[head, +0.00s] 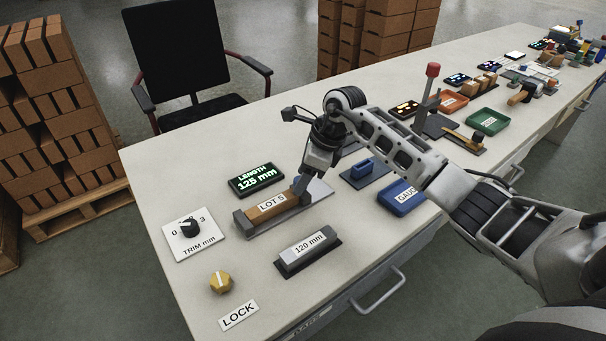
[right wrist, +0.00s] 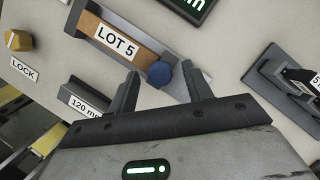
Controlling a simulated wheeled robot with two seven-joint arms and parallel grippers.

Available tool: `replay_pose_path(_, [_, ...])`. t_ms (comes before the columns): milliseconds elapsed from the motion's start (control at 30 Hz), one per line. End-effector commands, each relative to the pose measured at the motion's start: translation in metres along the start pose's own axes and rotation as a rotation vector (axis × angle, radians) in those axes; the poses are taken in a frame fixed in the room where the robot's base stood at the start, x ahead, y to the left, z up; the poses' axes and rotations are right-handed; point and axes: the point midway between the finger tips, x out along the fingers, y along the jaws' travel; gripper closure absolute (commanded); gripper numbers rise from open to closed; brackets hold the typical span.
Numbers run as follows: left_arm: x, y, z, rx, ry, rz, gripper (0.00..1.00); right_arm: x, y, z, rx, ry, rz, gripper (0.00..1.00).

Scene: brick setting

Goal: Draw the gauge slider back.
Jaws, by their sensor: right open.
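The gauge (head: 258,228) is a grey tray on the bench holding an orange-brown brick labelled LOT 5 (head: 270,207); it also shows in the right wrist view. At the brick's right end sits the slider's blue knob (right wrist: 160,74), mostly hidden by my gripper in the head view. My right gripper (right wrist: 161,80) is open and points down over the slider, with one finger on each side of the knob in the picture. I cannot tell whether the fingers touch it. The display (head: 257,179) behind reads LENGTH 125 mm. My left gripper is not in view.
A grey 120 mm block (head: 308,251) lies in front of the gauge. A TRIM dial (head: 191,230) and yellow LOCK knob (head: 220,281) are at left. A blue tray (head: 398,199) and a red-knobbed lever (head: 432,80) stand at right. Bare bench surrounds the LOCK knob.

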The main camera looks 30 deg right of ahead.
Motion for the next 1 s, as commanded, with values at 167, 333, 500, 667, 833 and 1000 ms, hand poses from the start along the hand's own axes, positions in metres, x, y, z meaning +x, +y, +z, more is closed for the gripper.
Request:
replay_pose_path(167, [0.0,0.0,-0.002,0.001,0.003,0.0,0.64,0.004,0.0,0.0,0.0,0.0,0.0,0.5])
replay_pose_path(333, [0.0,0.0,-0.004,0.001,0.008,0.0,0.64,0.004,0.0,0.0,0.0,0.0,0.0,0.5])
replay_pose_path(500, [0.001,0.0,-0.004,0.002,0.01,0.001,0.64,0.004,0.0,0.0,0.0,0.0,0.0,0.97])
replay_pose_path(667, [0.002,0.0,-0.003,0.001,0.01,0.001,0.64,0.004,-0.002,-0.002,0.001,0.001,-0.001,1.0])
replay_pose_path(833, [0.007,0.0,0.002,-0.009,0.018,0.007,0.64,-0.001,-0.019,-0.018,0.002,0.002,-0.005,1.0])
replay_pose_path(1000, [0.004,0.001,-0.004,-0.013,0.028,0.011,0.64,-0.005,-0.022,-0.02,0.002,0.001,-0.003,1.0])
